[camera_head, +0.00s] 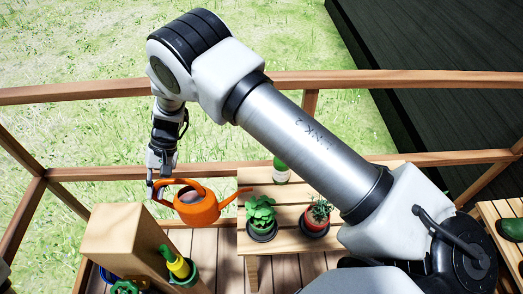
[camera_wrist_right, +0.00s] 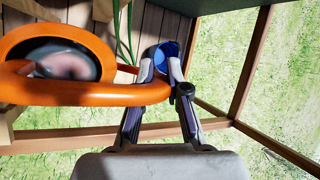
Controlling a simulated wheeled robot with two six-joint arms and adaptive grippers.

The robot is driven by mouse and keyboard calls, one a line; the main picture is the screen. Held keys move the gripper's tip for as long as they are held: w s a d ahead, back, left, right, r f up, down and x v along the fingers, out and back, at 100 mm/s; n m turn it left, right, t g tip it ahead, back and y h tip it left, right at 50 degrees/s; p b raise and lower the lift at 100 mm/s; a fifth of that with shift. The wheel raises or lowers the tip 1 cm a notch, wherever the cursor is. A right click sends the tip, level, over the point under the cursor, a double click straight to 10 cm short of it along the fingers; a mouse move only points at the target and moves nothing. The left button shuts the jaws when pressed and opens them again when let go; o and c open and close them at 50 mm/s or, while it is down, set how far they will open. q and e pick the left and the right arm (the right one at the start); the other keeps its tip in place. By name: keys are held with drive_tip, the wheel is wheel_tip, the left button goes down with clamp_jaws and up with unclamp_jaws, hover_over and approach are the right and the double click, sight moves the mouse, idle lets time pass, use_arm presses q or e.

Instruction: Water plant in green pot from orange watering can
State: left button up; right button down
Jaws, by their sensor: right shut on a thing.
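My right gripper (camera_head: 160,186) is shut on the handle of the orange watering can (camera_head: 198,209). It holds the can roughly upright, its spout toward the table on the right. The handle also shows between the fingers in the wrist view (camera_wrist_right: 120,94), with the can's dark opening at left. A leafy green plant (camera_head: 261,207) stands in a dark pot on the slatted table, just right of the spout. My left gripper is not in view.
The wooden table (camera_head: 290,252) also bears a plant in a red pot (camera_head: 316,224) and a cactus in a whitish pot (camera_head: 281,176). A wooden block-like post (camera_head: 118,240) and a yellow-and-green object (camera_head: 178,266) are at lower left. A wooden railing (camera_head: 420,80) runs behind.

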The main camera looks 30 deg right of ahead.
use_arm(q)
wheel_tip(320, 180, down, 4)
drive_tip(key=b, duration=0.2)
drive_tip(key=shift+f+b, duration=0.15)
drive_tip(key=shift+b, duration=0.25)
use_arm(e)
drive_tip(key=a+f, duration=0.5)
drive_tip(key=a, duration=0.2)
drive_tip(key=shift+s+f, duration=0.2)
drive_tip(key=shift+s, duration=0.1)
drive_tip(key=shift+d, duration=0.1)
